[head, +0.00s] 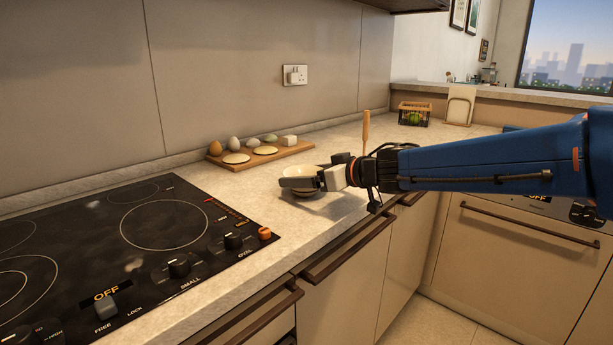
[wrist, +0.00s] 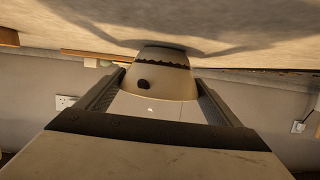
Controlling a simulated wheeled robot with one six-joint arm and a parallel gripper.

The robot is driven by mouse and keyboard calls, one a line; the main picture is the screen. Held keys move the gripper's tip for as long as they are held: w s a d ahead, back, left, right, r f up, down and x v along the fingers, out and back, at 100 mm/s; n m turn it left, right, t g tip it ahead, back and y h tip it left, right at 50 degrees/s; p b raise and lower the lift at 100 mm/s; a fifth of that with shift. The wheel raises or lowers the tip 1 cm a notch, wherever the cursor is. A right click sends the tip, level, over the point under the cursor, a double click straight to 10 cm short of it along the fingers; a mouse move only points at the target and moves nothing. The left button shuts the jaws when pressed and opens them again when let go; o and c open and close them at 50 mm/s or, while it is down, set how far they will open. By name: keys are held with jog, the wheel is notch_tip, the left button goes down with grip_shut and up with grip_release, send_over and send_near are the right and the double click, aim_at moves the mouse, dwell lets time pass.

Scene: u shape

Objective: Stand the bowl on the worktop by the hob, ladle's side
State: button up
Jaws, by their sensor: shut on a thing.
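The pale bowl (head: 299,170) is at the worktop (head: 262,222), right of the hob (head: 150,235). My gripper (head: 302,183) reaches in from the right and is shut on the bowl. In the wrist view, the bowl (wrist: 165,80) sits between both fingers (wrist: 160,92), with a dark wavy band and a dark spot on its side. It looks upright and close to the worktop; I cannot tell whether it touches. An upright wooden handle (head: 365,130), perhaps the ladle's, stands behind my gripper; its lower end is hidden.
A wooden board (head: 262,162) with eggs and flat round pieces lies behind the bowl, along the wall. A dark basket (head: 413,113) with green items and a pale upright board (head: 460,106) stand farther back. The worktop's front edge is close.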

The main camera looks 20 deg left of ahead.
jog(key=shift+f, duration=0.1)
jog(key=o, duration=1.3)
jog(key=shift+c, duration=0.2)
jog(key=v, duration=1.2)
